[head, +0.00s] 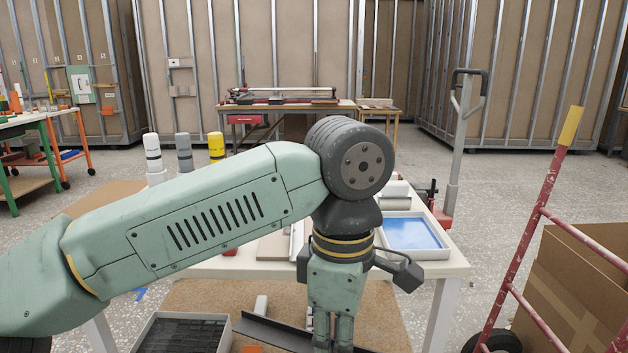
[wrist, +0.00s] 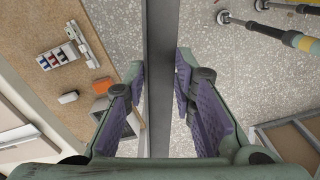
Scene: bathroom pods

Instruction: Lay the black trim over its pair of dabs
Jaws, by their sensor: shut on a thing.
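The black trim (head: 272,333) is a long, dark, flat strip. In the wrist view the trim (wrist: 162,50) runs lengthwise through the middle of the picture, between my purple finger pads. My gripper (head: 333,340) is shut on it, low in front of the white table, with the fingertips near the bottom edge of the head view. The gripper (wrist: 160,75) also shows in the wrist view, one finger on each side of the trim. The trim seems to be held above the floor. I cannot make out the pair of dabs in either view.
A white table (head: 455,262) carries a tray with a blue surface (head: 412,234). A grey bin of dark strips (head: 222,346) stands at lower left. A red hand truck (head: 540,212) with cardboard boxes (head: 575,285) is at right. Speckled floor shows between.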

